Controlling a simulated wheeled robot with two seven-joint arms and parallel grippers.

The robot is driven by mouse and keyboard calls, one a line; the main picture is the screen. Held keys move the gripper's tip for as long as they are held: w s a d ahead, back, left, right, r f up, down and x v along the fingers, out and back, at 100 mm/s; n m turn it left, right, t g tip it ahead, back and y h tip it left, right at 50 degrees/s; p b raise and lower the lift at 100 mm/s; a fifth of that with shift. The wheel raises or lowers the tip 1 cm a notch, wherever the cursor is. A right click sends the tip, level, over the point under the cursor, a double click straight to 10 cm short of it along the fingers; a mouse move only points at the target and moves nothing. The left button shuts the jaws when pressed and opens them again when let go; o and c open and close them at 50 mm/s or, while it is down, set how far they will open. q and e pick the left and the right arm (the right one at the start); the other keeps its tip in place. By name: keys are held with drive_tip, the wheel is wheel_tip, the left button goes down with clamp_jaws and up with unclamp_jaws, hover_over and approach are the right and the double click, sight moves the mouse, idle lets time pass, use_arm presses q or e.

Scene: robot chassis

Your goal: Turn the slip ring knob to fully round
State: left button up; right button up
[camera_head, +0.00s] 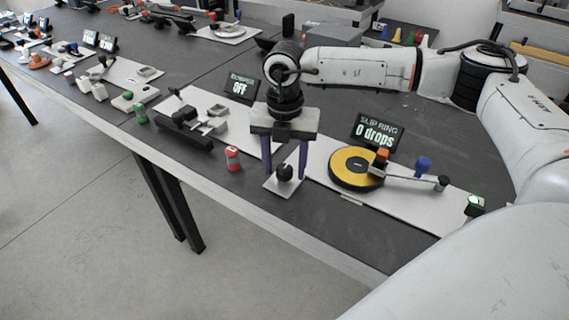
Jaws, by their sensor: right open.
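The slip ring station sits on a white board at the right of the table. A small black knob (285,173) stands on a white square plate (270,184) near the table's front edge. A yellow disc (352,168) with a black rim lies to its right, with an orange block on its edge. A display (377,134) behind it reads "SLIP RING 0 drops". My right gripper (285,172) points down over the knob, its purple fingers open, one on each side of it. Whether a finger touches the knob cannot be told. My left gripper is not in view.
A black rail fixture (184,131) and an "OFF" display (242,86) are farther left. Bare table lies along the front edge.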

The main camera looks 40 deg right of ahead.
sight(285, 168)
drive_tip(key=c, duration=1.1)
drive_tip(key=shift+o, duration=0.2)
drive_tip(key=shift+m, duration=0.9)
drive_tip(key=o, duration=1.1)
drive_tip(key=shift+c, duration=0.2)
wheel_tip(285, 168, up, 10)
drive_tip(key=shift+r, duration=0.2)
